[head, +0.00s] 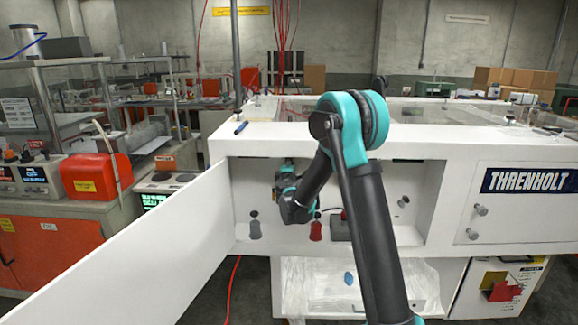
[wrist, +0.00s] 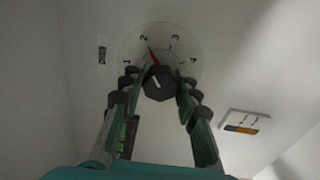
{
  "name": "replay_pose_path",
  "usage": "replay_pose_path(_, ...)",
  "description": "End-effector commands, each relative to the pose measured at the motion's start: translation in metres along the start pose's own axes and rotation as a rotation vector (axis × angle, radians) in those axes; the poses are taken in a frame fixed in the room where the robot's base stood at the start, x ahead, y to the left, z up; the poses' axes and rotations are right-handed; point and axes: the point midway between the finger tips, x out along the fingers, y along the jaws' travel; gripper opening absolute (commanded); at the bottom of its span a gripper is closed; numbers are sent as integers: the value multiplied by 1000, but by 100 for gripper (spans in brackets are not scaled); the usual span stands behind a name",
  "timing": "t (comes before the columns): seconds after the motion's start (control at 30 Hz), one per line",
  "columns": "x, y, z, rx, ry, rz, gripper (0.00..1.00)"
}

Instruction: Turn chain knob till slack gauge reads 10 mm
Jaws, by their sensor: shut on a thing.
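A dark round knob (wrist: 159,86) with a white line sits on the inner wall of an open recess. Behind it is a pale round dial (wrist: 187,43) numbered 1 to 4, with a red pointer near 2. My gripper (wrist: 156,76) has its two fingers on either side of the knob and is shut on it. In the head view my gripper (head: 290,182) is inside the recess and hides the knob. A small white plate (wrist: 243,124) with a blue and orange strip is right of the knob. I cannot read a slack value in millimetres.
The white machine's flap door (head: 150,245) hangs open at the left. The recess also holds a grey knob (head: 254,229) and a red knob (head: 316,230). A closed THRENHOLT panel (head: 515,205) is at the right.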

Motion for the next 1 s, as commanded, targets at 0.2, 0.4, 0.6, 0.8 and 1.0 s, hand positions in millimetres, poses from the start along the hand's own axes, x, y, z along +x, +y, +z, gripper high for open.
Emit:
replay_pose_path(0.2,-1,0,1,0,-1,0,2)
replay_pose_path(0.4,0,0,0,-1,-1,0,53)
replay_pose_path(0.6,0,0,0,-1,0,0,53)
replay_pose_path(0.8,-7,0,0,-1,0,0,53)
replay_pose_path(1.0,-41,0,0,-1,1,0,53)
